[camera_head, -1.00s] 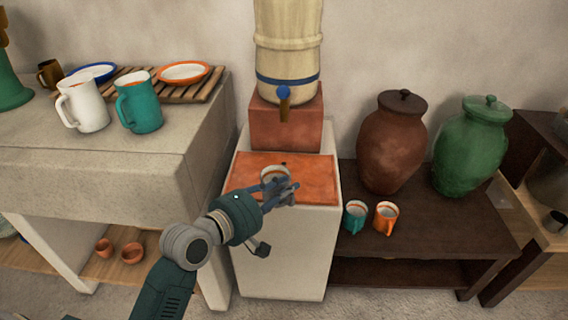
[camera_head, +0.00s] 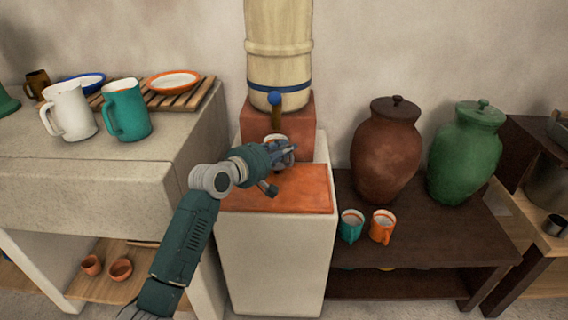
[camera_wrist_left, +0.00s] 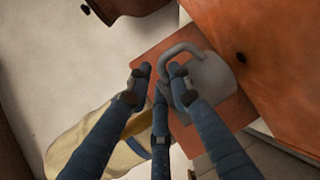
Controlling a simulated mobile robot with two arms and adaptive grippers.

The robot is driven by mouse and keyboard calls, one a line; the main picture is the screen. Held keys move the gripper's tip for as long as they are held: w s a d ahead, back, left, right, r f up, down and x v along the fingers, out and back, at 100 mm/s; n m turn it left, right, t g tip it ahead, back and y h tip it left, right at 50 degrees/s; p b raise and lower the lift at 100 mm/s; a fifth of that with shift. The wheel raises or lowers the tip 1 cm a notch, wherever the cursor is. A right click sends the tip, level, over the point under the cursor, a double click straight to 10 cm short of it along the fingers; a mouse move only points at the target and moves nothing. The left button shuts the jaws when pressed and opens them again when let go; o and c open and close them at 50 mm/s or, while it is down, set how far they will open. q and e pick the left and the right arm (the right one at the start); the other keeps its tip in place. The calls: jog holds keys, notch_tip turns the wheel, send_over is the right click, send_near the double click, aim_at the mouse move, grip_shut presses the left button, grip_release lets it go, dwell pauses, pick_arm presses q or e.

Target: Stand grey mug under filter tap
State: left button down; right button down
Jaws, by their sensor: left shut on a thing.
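My left gripper (camera_head: 282,152) is shut on the grey mug (camera_head: 276,138) above the orange tile (camera_head: 300,188). In the head view the mug is mostly hidden by the fingers, with only part of its rim showing just below the filter tap (camera_head: 276,117). In the left wrist view the mug (camera_wrist_left: 212,82) is large, with its handle at the fingers (camera_wrist_left: 160,80). I cannot tell whether the mug touches the tile. My right gripper is not in view.
The filter stands on a red block (camera_head: 250,125) behind the tile. A counter at left holds a white mug (camera_head: 70,112), a teal mug (camera_head: 128,112) and plates on a rack. A dark low table (camera_head: 450,220) at right holds two small mugs and two lidded jars.

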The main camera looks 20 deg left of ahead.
pick_arm(q)
notch_tip(320, 180, down, 4)
jog(key=shift+w+a+r+b, duration=0.1)
jog(key=shift+r+b, duration=0.15)
jog(key=shift+b, duration=0.5)
jog(key=shift+r, duration=0.1)
jog(key=c, duration=1.6)
grip_release()
jog(key=shift+f, duration=0.2)
jog(key=shift+o, duration=0.2)
